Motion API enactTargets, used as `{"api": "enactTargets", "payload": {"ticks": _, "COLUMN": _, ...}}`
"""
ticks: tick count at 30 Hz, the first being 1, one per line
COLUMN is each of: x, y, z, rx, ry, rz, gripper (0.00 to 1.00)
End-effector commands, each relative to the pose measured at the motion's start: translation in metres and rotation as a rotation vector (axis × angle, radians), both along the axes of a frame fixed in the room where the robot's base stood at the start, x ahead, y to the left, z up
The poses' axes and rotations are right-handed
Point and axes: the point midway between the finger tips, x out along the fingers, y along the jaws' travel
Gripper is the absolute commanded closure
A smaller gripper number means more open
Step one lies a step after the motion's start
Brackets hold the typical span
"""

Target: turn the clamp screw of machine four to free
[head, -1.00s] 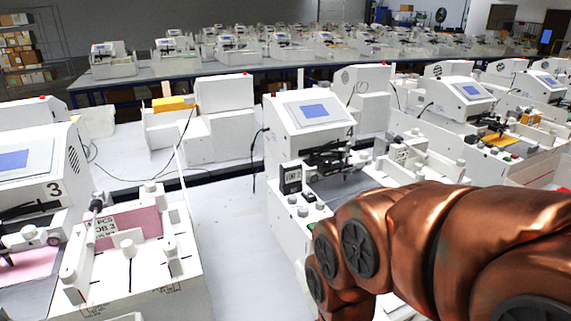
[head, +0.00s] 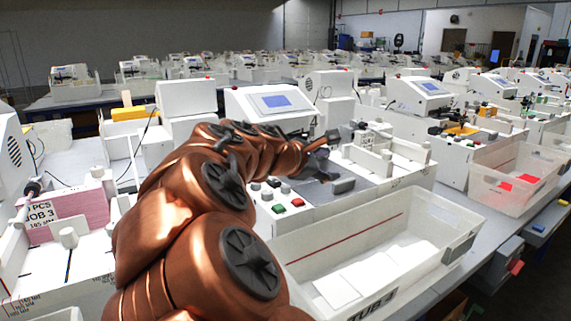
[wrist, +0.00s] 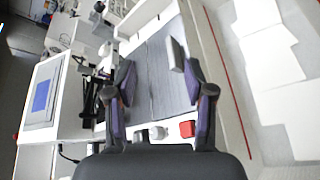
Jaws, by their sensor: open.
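Machine four (head: 275,102), a white plotter with a blue screen, stands behind my copper arm in the head view. Its screen also shows at the left of the wrist view (wrist: 42,96). In the wrist view my gripper (wrist: 158,68) is open and empty, above the machine's grey bed (wrist: 158,92). A grey block (wrist: 174,54) on the bed appears between the fingertips. The pen carriage (wrist: 97,68) is left of the left finger, with a pale round knob (wrist: 108,48) near it. I cannot tell which part is the clamp screw or how it is turned.
A clear bin (head: 375,255) with white sheets stands in front of the machine. A neighbouring plotter with a pink stack (head: 80,208) is at left; another bin (head: 515,175) is at right.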

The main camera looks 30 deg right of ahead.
Motion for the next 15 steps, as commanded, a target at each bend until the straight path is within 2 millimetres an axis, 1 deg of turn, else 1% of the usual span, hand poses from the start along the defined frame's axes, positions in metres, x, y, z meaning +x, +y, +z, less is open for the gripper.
{"api": "enactTargets", "payload": {"ticks": 1, "x": 0.023, "y": -0.004, "z": -0.007, "rx": -0.094, "ry": 0.081, "rz": 0.052, "gripper": 0.47}}
{"api": "enactTargets", "payload": {"ticks": 3, "x": 0.055, "y": -0.004, "z": -0.004, "rx": -0.218, "ry": 0.201, "rz": 0.130, "gripper": 0.47}}
{"api": "enactTargets", "payload": {"ticks": 5, "x": 0.080, "y": -0.001, "z": -0.004, "rx": -0.312, "ry": 0.299, "rz": 0.187, "gripper": 0.47}}
{"api": "enactTargets", "payload": {"ticks": 6, "x": 0.097, "y": 0.003, "z": -0.005, "rx": -0.369, "ry": 0.361, "rz": 0.224, "gripper": 0.47}}
{"api": "enactTargets", "payload": {"ticks": 9, "x": 0.131, "y": 0.010, "z": -0.014, "rx": -0.480, "ry": 0.494, "rz": 0.299, "gripper": 0.47}}
{"api": "enactTargets", "payload": {"ticks": 12, "x": 0.153, "y": 0.018, "z": -0.020, "rx": -0.555, "ry": 0.581, "rz": 0.347, "gripper": 0.47}}
{"api": "enactTargets", "payload": {"ticks": 15, "x": 0.164, "y": 0.022, "z": -0.023, "rx": -0.592, "ry": 0.628, "rz": 0.370, "gripper": 0.47}}
